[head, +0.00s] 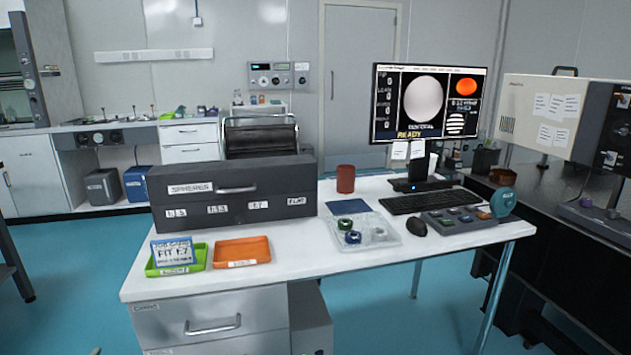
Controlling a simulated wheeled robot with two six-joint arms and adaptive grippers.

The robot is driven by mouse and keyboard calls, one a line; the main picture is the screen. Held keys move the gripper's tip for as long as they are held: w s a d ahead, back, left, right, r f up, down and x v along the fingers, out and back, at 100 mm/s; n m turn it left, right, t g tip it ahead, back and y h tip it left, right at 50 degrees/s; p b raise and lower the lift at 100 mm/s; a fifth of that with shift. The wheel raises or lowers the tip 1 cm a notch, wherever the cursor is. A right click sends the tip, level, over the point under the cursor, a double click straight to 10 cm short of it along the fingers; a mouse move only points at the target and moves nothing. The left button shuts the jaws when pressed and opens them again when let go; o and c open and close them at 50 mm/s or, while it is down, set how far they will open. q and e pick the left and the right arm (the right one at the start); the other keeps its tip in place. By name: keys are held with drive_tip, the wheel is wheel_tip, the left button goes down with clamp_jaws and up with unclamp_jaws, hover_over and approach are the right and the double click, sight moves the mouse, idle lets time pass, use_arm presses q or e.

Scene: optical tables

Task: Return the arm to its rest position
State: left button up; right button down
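Neither of my grippers can be made out in the head view, and no arm of mine is clearly seen. The white desk (300,262) in front of me has no gripper over it. A green tray (202,262) at its front left holds a card reading "FIT E7" (172,253). An orange tray (243,252) beside it looks empty. A clear tray (378,238) holds a few dark and greenish ring-like parts. Whether my grippers are open or shut is hidden.
A dark drawer case (235,210) labelled "SPHERES" stands behind the trays. A brown cup (345,179), monitor (425,105), keyboard (430,200), mouse (416,227) and grey parts holder (462,221) occupy the right. The desk's front middle is clear.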

use_arm(q)
drive_tip(key=s+f+g+h+p, duration=0.1)
drive_tip(key=s+f+g+p, duration=0.35)
drive_tip(key=s+f, duration=0.6)
drive_tip(key=s+f+g+p, duration=0.4)
drive_tip(key=s+f+p, duration=0.3)
drive_tip(key=f, duration=0.6)
drive_tip(key=s+d+g+h+p, duration=0.1)
drive_tip(key=s+d+g+p, duration=0.1)
drive_tip(key=s+d+p, duration=0.2)
drive_tip(key=s+d+f+n+g+h+p, duration=0.1)
drive_tip(key=s+d+g+p, duration=0.2)
drive_tip(key=s+d, duration=0.7)
drive_tip(key=s+p, duration=0.1)
drive_tip(key=s, duration=0.8)
drive_tip(key=shift+d+f+h, duration=0.15)
drive_tip(key=shift+f+h, duration=0.1)
drive_tip(key=shift+h, duration=0.05)
use_arm(e)
drive_tip(key=s+r, duration=0.2)
drive_tip(key=r, duration=0.7)
drive_tip(key=s+a+r+g, duration=0.1)
drive_tip(key=s+r, duration=0.2)
drive_tip(key=r, duration=0.7)
